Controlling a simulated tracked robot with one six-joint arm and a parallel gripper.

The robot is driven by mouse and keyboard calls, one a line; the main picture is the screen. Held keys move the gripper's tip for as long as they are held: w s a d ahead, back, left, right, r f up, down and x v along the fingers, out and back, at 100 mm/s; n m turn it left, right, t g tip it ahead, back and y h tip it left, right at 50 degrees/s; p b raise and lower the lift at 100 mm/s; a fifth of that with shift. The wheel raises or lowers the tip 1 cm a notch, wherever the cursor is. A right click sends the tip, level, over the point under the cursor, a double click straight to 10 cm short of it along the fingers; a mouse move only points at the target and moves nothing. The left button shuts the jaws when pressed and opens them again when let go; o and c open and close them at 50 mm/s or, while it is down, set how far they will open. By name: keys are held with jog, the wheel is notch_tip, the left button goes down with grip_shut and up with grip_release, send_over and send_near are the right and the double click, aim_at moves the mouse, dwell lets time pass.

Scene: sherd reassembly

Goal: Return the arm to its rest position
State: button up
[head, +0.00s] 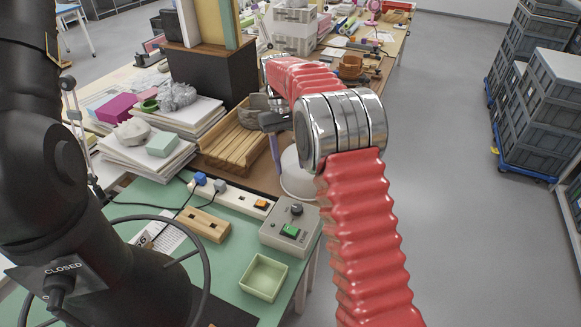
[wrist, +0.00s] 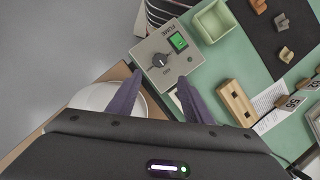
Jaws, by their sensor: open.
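My red ribbed arm (head: 366,235) rises from the bottom right of the head view and bends at a silver joint. My gripper (head: 276,168) points down beyond that joint, partly hidden by the arm. In the wrist view my gripper (wrist: 160,76) shows two purple fingers spread apart with nothing between them. The grey control box (wrist: 168,55), with a green switch and a dark knob, appears between and beyond the fingertips. I cannot tell the height of the fingers above it. Several brown sherds (wrist: 281,22) lie on a dark mat (wrist: 252,35), apart from the gripper.
The green table holds a pale green tray (head: 263,277), a slotted wooden block (head: 204,224) and a white power strip (head: 231,197). A white round vessel (head: 297,178) is near the gripper. A wooden slatted rack (head: 236,147) stands behind. Open floor (head: 450,200) lies right.

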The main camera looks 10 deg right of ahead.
dwell(0.4)
notch_tip(320, 180, down, 4)
jog(key=s+t, duration=0.1)
jog(key=s, duration=0.1)
jog(key=s+d+r+m+t, duration=0.1)
jog(key=s+r+t, duration=0.3)
jog(key=s, duration=1.1)
jog(key=s+d+r+t, duration=0.1)
jog(key=s+r+t, duration=0.4)
jog(key=s+r, duration=0.6)
jog(key=shift+s+r+m+y, duration=0.15)
jog(key=shift+s+m+y, duration=0.25)
jog(key=shift+s, duration=1.65)
